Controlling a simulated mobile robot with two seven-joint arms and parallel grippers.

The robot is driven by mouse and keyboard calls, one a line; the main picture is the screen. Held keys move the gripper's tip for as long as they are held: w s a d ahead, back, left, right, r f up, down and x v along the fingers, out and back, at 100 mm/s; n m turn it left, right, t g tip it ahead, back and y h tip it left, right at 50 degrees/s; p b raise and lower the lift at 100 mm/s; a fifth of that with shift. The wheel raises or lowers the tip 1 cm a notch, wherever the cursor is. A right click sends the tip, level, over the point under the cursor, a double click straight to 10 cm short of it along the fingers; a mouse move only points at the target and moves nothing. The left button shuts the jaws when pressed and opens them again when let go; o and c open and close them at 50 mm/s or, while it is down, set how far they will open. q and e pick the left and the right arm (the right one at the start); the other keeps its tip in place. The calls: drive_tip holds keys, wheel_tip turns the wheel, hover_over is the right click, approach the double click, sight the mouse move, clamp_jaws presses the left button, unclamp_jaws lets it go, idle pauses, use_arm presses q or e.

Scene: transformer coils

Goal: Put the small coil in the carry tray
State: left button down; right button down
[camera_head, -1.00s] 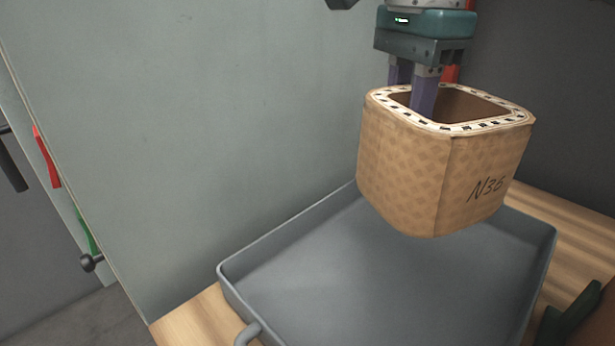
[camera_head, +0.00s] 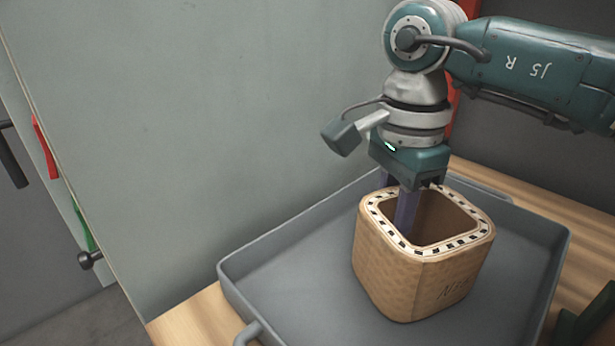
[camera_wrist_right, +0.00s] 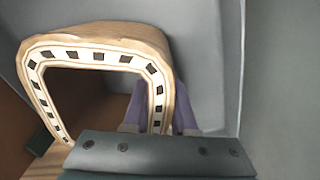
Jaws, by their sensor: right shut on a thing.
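The small coil (camera_head: 408,275) is a tan, hollow, rounded-square block with a black-and-white dashed rim and a handwritten mark on its side. It is upright inside the grey carry tray (camera_head: 255,295), at or just above the tray floor; I cannot tell if it touches. My right gripper (camera_head: 405,212) is shut on the coil's far-left wall, with one finger inside the opening. In the right wrist view the coil (camera_wrist_right: 155,47) shows its open top, with the purple fingers (camera_wrist_right: 160,115) across its wall. My left gripper is not in view.
The tray stands on a wooden table (camera_head: 190,325). A tall grey-green panel (camera_head: 180,150) rises close along the tray's left and back. A dark green object (camera_head: 585,318) is at the lower right. Bare tray floor shows around the coil.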

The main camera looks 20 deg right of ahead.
drive_tip(key=shift+f, duration=0.2)
drive_tip(key=c, duration=0.7)
unclamp_jaws()
drive_tip(key=shift+r, duration=0.1)
drive_tip(key=shift+r, duration=0.3)
wheel_tip(320, 180, up, 12)
drive_tip(key=shift+f+p, duration=0.15)
drive_tip(key=shift+p, duration=0.75)
